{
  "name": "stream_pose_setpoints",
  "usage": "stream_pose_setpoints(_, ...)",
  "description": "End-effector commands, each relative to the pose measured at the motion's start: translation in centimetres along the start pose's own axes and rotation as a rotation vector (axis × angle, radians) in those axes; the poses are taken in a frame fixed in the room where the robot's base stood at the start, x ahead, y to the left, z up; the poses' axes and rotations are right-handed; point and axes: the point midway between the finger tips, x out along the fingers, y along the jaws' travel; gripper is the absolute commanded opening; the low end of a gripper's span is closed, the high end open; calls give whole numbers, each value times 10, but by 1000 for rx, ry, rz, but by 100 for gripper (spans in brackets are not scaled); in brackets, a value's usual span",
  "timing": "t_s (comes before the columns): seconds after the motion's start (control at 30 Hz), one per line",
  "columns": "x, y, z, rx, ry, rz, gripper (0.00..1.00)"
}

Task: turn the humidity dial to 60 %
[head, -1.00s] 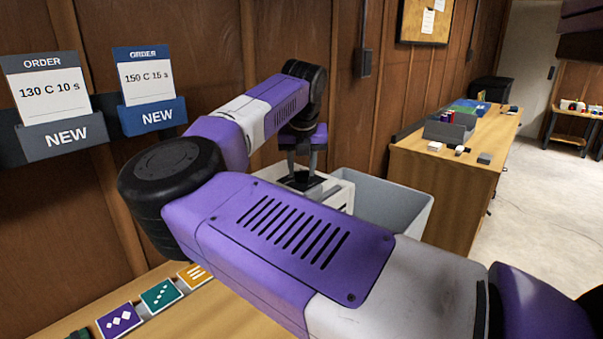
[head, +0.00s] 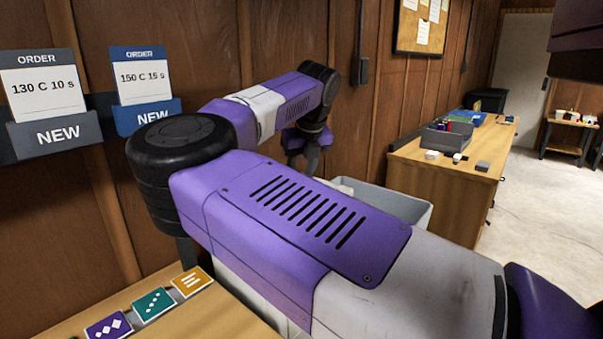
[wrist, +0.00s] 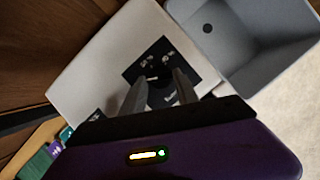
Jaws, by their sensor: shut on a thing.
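The humidity dial sits on a black panel (wrist: 133,72) with white marks, on top of a white box (wrist: 88,68) in the wrist view. My gripper (wrist: 160,80) has both fingers down at this panel, shut on the dial. The fingers hide most of the dial, and its pointer and setting cannot be read. In the head view, my gripper (head: 302,160) hangs tilted beyond my arm, near the wall. My arm covers most of the box there.
A grey open bin (wrist: 245,75) stands beside the box; its rim also shows in the head view (head: 422,212). Order cards (head: 45,95) hang on the wood wall. Colored tiles (head: 153,303) lie at lower left. A wooden desk (head: 440,180) stands right, with open floor beyond.

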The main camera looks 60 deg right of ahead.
Motion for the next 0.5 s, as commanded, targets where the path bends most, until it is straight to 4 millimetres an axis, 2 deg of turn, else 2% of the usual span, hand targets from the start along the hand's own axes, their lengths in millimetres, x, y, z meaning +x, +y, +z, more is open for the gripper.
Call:
stream_pose_setpoints(0.07, 0, -3, -2, 4, 6, -5, 0)
stream_pose_setpoints(0.1, 0, -3, -2, 4, 6, -6, 38)
stream_pose_setpoints(0.2, 0, -3, -2, 4, 4, -5, 58)
stream_pose_setpoints(0.5, 0, -1, -1, 2, 2, -3, 58)
